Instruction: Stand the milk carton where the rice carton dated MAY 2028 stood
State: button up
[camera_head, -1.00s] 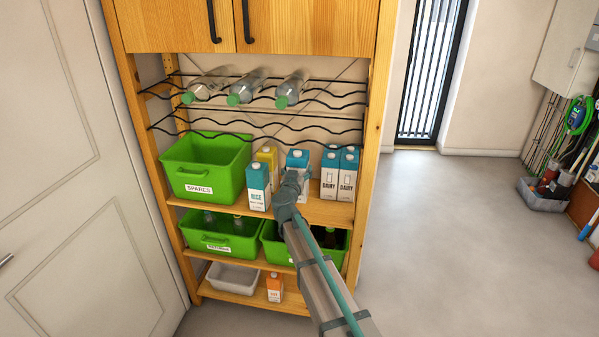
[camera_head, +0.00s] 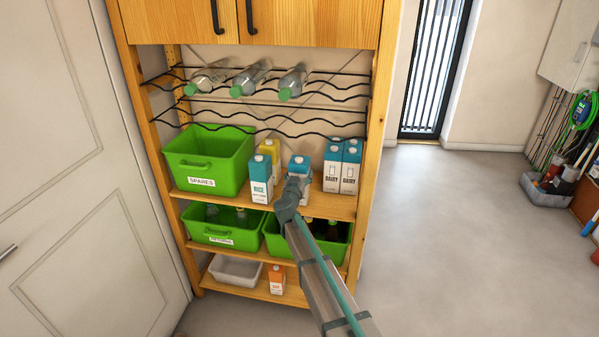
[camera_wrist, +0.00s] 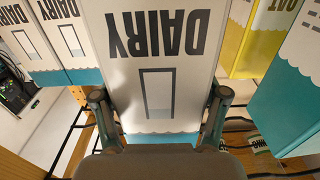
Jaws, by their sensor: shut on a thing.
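My gripper (camera_head: 296,187) is shut on a white milk carton (camera_head: 299,164) with a blue top. In the wrist view my gripper (camera_wrist: 160,118) has a finger on each side of this milk carton (camera_wrist: 155,50), near its blue top, and the front reads DAIRY. It is over the middle shelf, between the rice carton and two other dairy cartons. My gripper hides its lower part, so I cannot tell whether its base touches the shelf. The rice carton (camera_head: 260,181) stands at its left; its date is too small to read. The two dairy cartons (camera_head: 333,168) (camera_head: 350,168) stand at its right.
A yellow carton (camera_head: 270,148) stands behind the rice carton. A green SPARES bin (camera_head: 209,163) is at the shelf's left. Wire racks with bottles (camera_head: 246,78) hang above. More green bins (camera_head: 222,228) and an orange carton (camera_head: 277,279) are on lower shelves.

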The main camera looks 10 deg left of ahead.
jog(key=o, duration=1.8)
jog(key=shift+s+r, duration=0.1)
